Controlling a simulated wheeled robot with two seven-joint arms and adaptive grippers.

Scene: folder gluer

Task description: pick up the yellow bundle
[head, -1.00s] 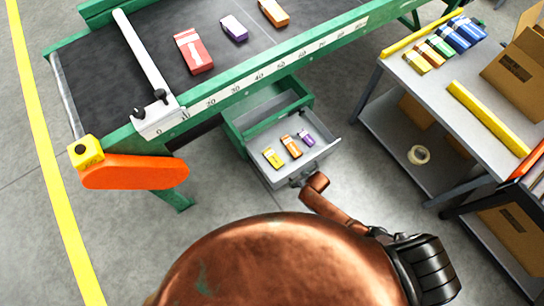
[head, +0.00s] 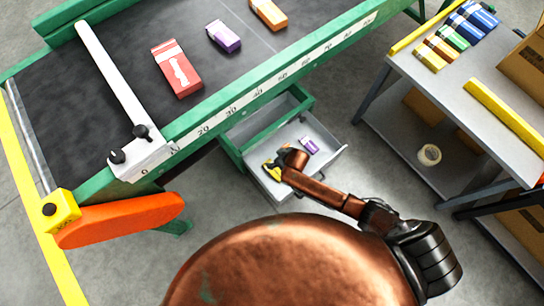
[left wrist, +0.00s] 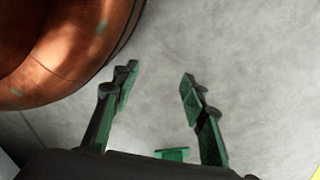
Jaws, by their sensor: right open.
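A small yellow bundle (head: 267,166) lies in the open grey drawer (head: 332,158) under the conveyor, partly covered by my right gripper. My right gripper (head: 272,168) is open at the yellow bundle; its fingers are small and dark here, and I cannot tell whether they touch it. A purple bundle (head: 309,146) lies to its right in the drawer. The orange bundle of the drawer is hidden behind my right arm. My left gripper (left wrist: 157,82) is open and empty above grey floor in the left wrist view; it does not show in the head view.
The green-framed conveyor (head: 270,88) carries red (head: 177,69), purple (head: 223,36) and orange (head: 268,13) cartons. The grey table (head: 455,87) at right holds a row of coloured packs (head: 450,40) and a yellow bar (head: 505,115). An orange guard (head: 120,220) juts out at the conveyor's near end.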

